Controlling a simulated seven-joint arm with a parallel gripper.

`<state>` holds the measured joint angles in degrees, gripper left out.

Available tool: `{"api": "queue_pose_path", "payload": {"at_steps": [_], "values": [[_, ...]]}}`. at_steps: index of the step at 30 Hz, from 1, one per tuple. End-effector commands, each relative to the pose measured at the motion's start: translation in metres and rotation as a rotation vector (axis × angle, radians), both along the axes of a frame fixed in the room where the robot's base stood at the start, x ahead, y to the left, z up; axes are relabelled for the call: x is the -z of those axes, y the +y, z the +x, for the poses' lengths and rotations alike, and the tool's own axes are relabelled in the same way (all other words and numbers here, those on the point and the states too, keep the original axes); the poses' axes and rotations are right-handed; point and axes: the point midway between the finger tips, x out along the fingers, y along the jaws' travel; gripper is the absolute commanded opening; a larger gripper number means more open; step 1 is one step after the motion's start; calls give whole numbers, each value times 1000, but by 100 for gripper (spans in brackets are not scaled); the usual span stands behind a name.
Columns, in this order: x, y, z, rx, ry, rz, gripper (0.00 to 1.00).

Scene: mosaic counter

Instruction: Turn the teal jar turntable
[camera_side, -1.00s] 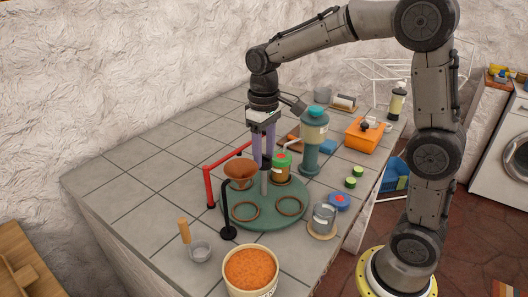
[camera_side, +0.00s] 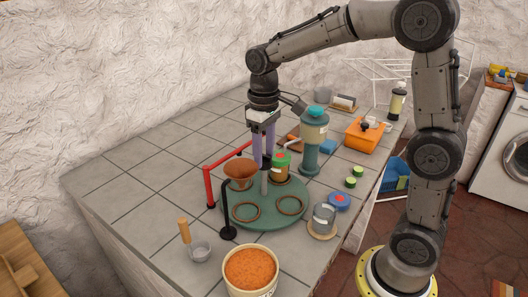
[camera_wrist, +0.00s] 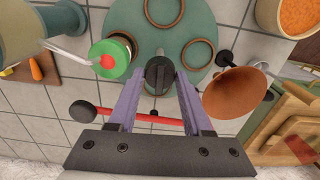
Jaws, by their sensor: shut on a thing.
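The teal turntable (camera_side: 268,204) is a round plate on the counter with an upright centre post. A green-lidded jar (camera_side: 281,172) with a red mark on the lid stands on its back right part. Two empty brown rings lie toward its front, one ring (camera_side: 246,212) at left and one (camera_side: 291,205) at right. My gripper (camera_side: 267,165) points down over the turntable's centre. In the wrist view its purple fingers (camera_wrist: 160,78) are shut on the dark knob (camera_wrist: 157,75) at the top of the centre post. The jar is beside the fingers, apart from them.
A brown funnel (camera_side: 240,170) on a black stand overhangs the plate's left edge. A red bar (camera_side: 208,187) passes behind it. A teal dispenser (camera_side: 313,140) stands behind the jar. The counter's left is clear.

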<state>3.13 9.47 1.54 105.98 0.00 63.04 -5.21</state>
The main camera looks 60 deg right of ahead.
Motion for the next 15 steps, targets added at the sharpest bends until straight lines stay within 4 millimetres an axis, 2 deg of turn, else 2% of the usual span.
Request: {"api": "queue_pose_path", "payload": {"at_steps": [15], "values": [[-1,0,0,-226,-2,0,0]]}}
